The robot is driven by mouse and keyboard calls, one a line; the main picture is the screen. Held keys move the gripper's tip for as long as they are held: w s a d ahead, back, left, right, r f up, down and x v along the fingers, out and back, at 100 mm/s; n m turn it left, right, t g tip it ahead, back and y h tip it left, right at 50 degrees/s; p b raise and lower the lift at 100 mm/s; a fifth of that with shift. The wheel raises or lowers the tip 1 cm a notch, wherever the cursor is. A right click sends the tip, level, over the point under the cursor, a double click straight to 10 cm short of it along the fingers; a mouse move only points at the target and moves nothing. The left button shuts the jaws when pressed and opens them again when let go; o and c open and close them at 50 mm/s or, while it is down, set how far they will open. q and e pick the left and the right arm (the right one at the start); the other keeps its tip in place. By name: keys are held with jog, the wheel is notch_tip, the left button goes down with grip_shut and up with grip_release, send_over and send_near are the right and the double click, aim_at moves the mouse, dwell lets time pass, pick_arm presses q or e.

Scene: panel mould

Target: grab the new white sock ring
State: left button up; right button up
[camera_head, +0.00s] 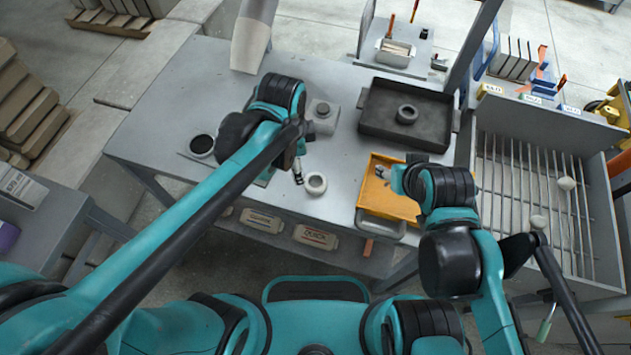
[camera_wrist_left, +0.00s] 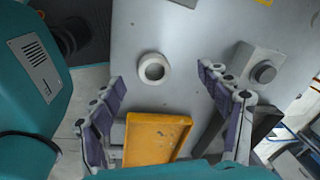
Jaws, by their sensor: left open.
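A white ring (camera_head: 315,183) lies flat on the grey table, near its front edge. It also shows in the left wrist view (camera_wrist_left: 154,68), with a round hole in its middle. My left gripper (camera_head: 299,172) is just left of the ring in the head view. In the left wrist view its two fingers (camera_wrist_left: 161,78) are spread wide with nothing between them, and the ring shows in the gap between their tips. My right gripper (camera_head: 384,172) is over the orange tray (camera_head: 378,197); it is too small and partly hidden to show its jaw state.
A black tray (camera_head: 378,126) with a dark ring (camera_head: 407,114) stands behind the orange tray. A grey block with a round knob (camera_head: 322,114) stands behind my left gripper. A dark round piece (camera_head: 201,146) lies at left. A barred rack (camera_head: 540,195) is at right.

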aim_at(317, 181)
pick_arm(q)
jog(key=d+m, duration=0.1)
jog(key=d+f+m+g, duration=0.1)
jog(key=d+m, duration=0.1)
jog(key=d+f+m, duration=0.1)
jog(key=shift+w+d+f+m+g+y, duration=0.15)
jog(key=shift+d+m+g+y, duration=0.15)
jog(key=shift+d+f, duration=0.1)
jog(key=shift+f, duration=0.2)
notch_tip(317, 181, down, 7)
jog(key=b, duration=0.3)
jog(key=shift+f, duration=0.2)
jog(key=shift+r, duration=0.1)
jog(key=c, duration=1.2)
